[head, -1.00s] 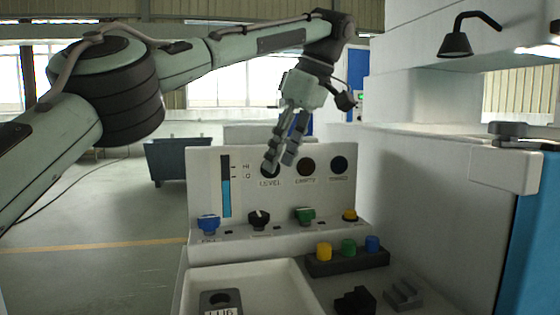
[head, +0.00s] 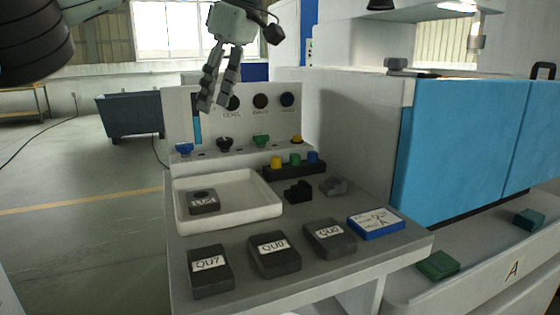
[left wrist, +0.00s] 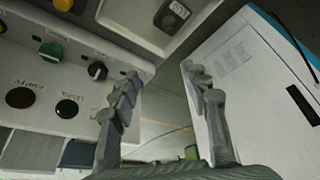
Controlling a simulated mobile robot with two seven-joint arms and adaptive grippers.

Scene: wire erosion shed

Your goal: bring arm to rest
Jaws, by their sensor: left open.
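My left gripper (head: 219,88) hangs fingers-down in front of the upper part of the white control panel (head: 180,104) in the head view. In the left wrist view its two fingers (left wrist: 165,98) stand apart with nothing between them. The panel carries dark round dials, a blue level strip and a row of knobs, among them a green knob (head: 262,140) and a black knob (head: 224,143). The fingers overlap the panel in the picture; whether they touch it I cannot tell. My right gripper is not in view.
A white tray (head: 262,213) with a dark labelled block stands on the bench. Several dark labelled blocks, one marked QU7 (head: 210,272), and a blue-framed card (head: 376,223) lie in front. A rack (head: 293,171) holds coloured caps. A blue-sided machine (head: 447,150) stands right.

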